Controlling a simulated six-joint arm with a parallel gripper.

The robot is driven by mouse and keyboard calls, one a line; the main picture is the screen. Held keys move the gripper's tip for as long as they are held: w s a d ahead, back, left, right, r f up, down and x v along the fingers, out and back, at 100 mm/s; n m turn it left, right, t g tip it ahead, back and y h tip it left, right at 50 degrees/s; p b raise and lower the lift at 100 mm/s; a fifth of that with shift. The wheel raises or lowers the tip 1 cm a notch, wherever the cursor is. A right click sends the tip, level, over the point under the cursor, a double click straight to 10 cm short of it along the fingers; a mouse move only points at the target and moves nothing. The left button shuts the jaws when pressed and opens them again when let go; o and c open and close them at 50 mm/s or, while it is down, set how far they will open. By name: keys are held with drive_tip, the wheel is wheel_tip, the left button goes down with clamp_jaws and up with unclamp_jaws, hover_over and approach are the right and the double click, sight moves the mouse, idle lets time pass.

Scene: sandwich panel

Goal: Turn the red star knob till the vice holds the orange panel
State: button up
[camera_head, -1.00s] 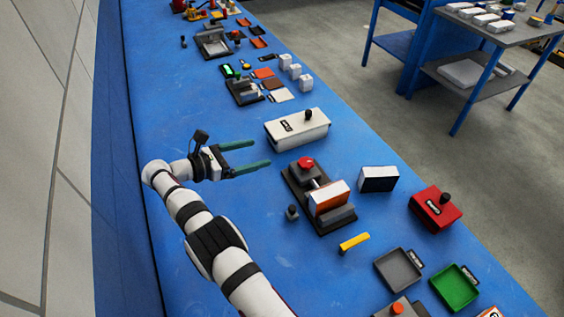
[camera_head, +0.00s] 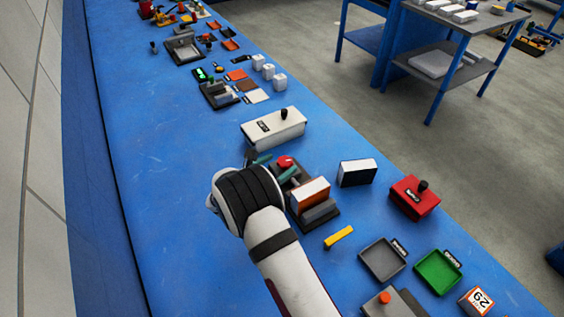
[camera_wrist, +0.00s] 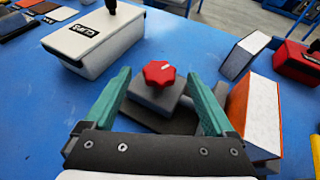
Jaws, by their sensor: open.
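The red star knob (camera_wrist: 159,73) sits on top of the dark grey vice, between and beyond my open fingers in the wrist view; it also shows in the head view (camera_head: 284,162). My gripper (camera_wrist: 159,95) is open and empty, with its two green fingers either side of the knob in the picture. I cannot tell whether they touch it. The orange panel (camera_wrist: 239,101), with a white face, stands upright in the vice (camera_head: 320,214), right of the knob. In the head view (camera_head: 262,165) my arm hides part of the gripper and vice.
A white box with a black knob (camera_head: 273,128) stands behind the vice. A white and black block (camera_head: 357,173) and a red box (camera_head: 415,197) stand to the right. A yellow bar (camera_head: 339,237), a grey tray (camera_head: 383,258) and a green tray (camera_head: 438,272) lie in front.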

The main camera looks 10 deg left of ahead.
drive_tip(key=shift+x, duration=1.2)
drive_tip(key=c, duration=1.3)
drive_tip(key=shift+w+a+r+m+h, duration=0.1)
drive_tip(key=shift+a+m+h, duration=0.05)
drive_tip(key=shift+m+h, duration=0.7)
drive_tip(key=shift+m+g+h, duration=1.3)
drive_tip(key=shift+m+h, duration=0.15)
drive_tip(key=o, duration=1.3)
drive_tip(key=shift+a, duration=0.15)
drive_tip(key=v, duration=1.5)
drive_tip(key=shift+s+a, duration=0.25)
